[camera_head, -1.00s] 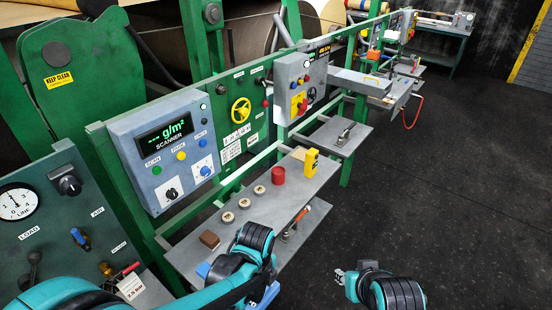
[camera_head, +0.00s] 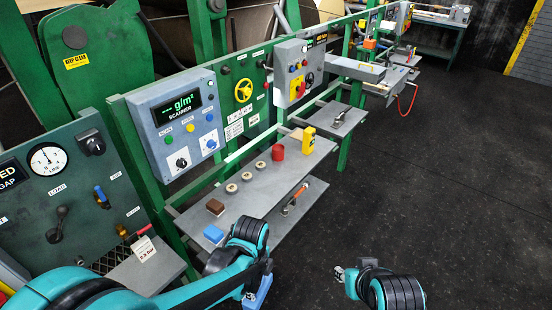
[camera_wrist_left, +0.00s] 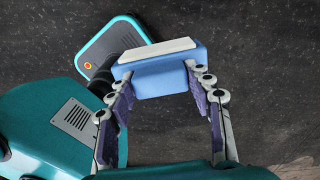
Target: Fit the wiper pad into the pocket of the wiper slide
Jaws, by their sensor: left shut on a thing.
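My left gripper (camera_wrist_left: 158,78) is shut on a blue block with a white strip on top, which looks like the wiper pad (camera_wrist_left: 160,66). In the left wrist view the block sits between the fingertips, slightly tilted, above the dark floor. In the head view the held blue block (camera_head: 260,291) shows below my left wrist, clear of the shelf; the fingers there are mostly hidden. My right gripper (camera_head: 341,274) is over the floor at the lower middle right, too small to tell its opening. I cannot make out the wiper slide or its pocket.
A grey shelf (camera_head: 250,205) holds a second blue block (camera_head: 213,234), a brown block (camera_head: 215,207), several round pieces, a red cylinder (camera_head: 278,151) and a yellow device (camera_head: 308,139). Control panels line the green frame at left. The floor (camera_head: 440,190) at right is clear.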

